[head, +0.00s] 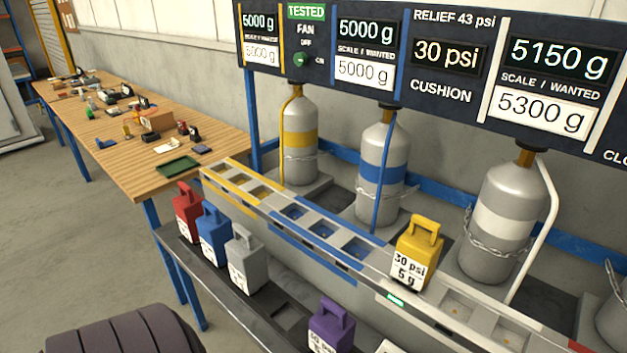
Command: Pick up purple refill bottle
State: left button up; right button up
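The purple refill bottle (331,324) stands on the low dark shelf (263,317) at the bottom middle of the head view. It has a loop handle on top and a white label that is partly cut off by the lower picture edge. Neither of my grippers is in view. No gripper touches the bottle in what shows here.
Red (187,212), blue (212,234) and grey (243,260) bottles stand left on the same shelf. A yellow bottle (418,251) stands higher on the slotted rack (262,215). Chained cylinders (383,165) stand behind. A cluttered wooden workbench (130,160) is at left.

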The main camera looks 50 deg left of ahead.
aim_at(331, 329)
jog(key=u, duration=1.3)
